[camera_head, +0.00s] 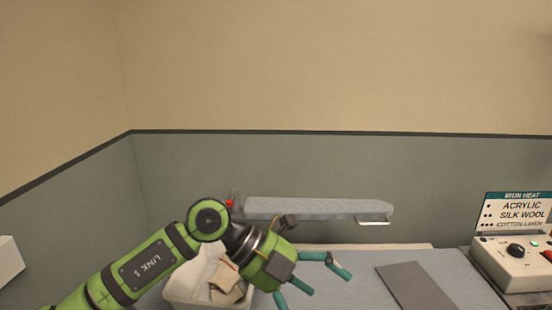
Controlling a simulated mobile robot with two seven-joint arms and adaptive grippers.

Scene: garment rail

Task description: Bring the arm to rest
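My green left arm comes in from the left. Its gripper (312,286) has teal fingers, spread apart and empty. It hangs over the left part of the light grey work surface (355,270), in front of a white bin (190,290). The bin holds some pale cloth (226,284) and is partly hidden behind my arm. My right gripper is not in view.
A narrow grey padded board (315,207) stands at the back, behind the gripper. A dark grey flat panel (413,287) lies to its right. An iron heat control box (515,262) with a sign (518,209) is at the far right. The air above is clear.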

